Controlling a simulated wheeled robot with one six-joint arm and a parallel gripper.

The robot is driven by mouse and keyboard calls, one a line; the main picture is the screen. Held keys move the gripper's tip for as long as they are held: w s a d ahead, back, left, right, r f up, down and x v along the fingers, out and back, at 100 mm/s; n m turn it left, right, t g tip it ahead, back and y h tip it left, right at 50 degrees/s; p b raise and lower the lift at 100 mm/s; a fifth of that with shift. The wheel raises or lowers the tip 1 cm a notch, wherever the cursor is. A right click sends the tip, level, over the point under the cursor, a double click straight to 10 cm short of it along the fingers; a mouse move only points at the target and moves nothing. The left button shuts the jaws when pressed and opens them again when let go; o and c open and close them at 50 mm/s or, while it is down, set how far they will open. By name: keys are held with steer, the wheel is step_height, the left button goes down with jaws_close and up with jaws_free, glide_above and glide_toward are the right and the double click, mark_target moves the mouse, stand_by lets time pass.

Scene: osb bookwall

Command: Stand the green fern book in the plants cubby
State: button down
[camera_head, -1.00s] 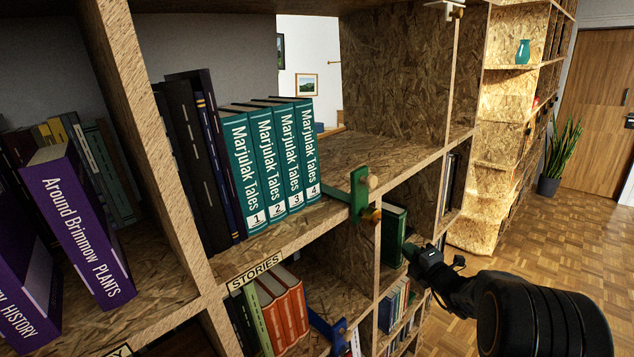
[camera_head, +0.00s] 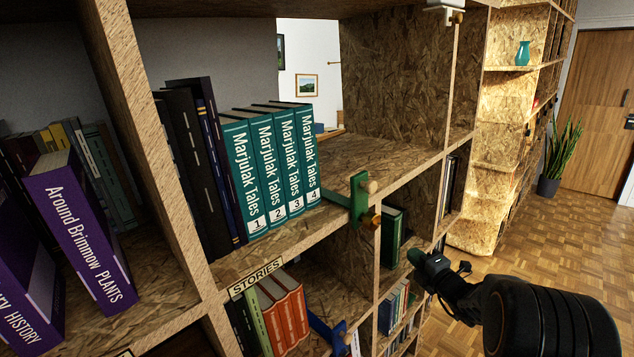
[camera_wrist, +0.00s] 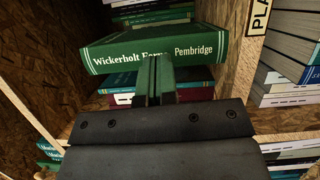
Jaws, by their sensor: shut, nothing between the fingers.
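The green fern book (camera_head: 391,238) stands upright in a cubby right of the post, below the green bookend clamp. In the wrist view its spine (camera_wrist: 196,50) lies across the picture, reading "Wickerholt" and "Pembridge"; my fingers cover part of the title. A label starting "PLA" (camera_wrist: 260,17) is on the board edge beside it, cut off by the frame. My gripper (camera_head: 415,257) is in front of the book's spine. In the wrist view its fingers (camera_wrist: 154,78) are shut, with nothing between them.
Other books (camera_head: 395,305) fill the cubby below. The green clamp (camera_head: 360,197) juts out above the fern book. The shelf with teal Marjulak Tales books (camera_head: 270,165) has bare room at its right. Open parquet floor (camera_head: 540,245) lies to the right.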

steer(key=shift+s+d+p, duration=0.65)
steer(key=shift+s+d, duration=1.05)
steer(key=shift+s, duration=0.15)
